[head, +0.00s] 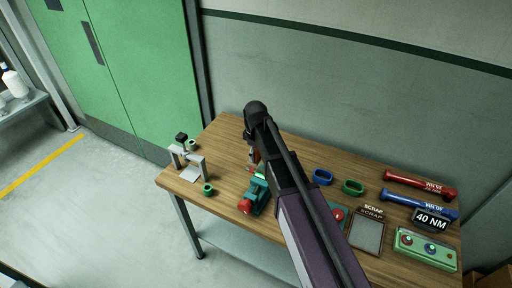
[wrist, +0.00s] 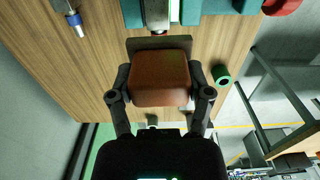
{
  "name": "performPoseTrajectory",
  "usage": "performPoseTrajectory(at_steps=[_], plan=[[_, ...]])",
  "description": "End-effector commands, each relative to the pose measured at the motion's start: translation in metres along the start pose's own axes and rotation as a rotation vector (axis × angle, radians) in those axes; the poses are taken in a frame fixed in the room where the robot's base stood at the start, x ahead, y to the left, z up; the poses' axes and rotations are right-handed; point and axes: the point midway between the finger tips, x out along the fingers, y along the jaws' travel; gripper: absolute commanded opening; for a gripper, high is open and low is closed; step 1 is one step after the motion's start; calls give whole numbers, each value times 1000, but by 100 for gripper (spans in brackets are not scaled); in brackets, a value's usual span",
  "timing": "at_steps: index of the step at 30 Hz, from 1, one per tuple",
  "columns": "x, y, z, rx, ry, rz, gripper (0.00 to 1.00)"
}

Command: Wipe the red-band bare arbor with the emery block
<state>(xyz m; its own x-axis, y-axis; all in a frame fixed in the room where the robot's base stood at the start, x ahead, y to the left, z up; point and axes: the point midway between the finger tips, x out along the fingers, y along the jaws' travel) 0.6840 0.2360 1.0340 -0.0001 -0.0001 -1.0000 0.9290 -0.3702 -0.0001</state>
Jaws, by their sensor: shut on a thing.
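My gripper (wrist: 160,92) is shut on the emery block (wrist: 160,75), a reddish-brown block with a dark grey plate along its far side. In the head view my arm hides most of the gripper and block. A teal holder (head: 259,196) with a red knob (head: 244,206) stands on the table by the gripper. Contact between block and part cannot be told.
A grey stand (head: 203,165) and a small green ring (head: 208,189) are at the table's left. Blue (head: 321,176) and green (head: 352,187) rings, a scrap tray (head: 367,237), red and blue bars and a green button box (head: 425,250) lie at right.

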Motion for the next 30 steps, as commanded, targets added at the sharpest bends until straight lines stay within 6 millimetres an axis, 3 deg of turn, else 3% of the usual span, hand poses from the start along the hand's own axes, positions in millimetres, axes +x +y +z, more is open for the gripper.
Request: performPoseTrajectory(at_steps=[12,25,30], plan=[[-27,2,2,5,0,0,27],[-26,2,2,5,0,0,27],[-16,2,1,4,0,0,27]])
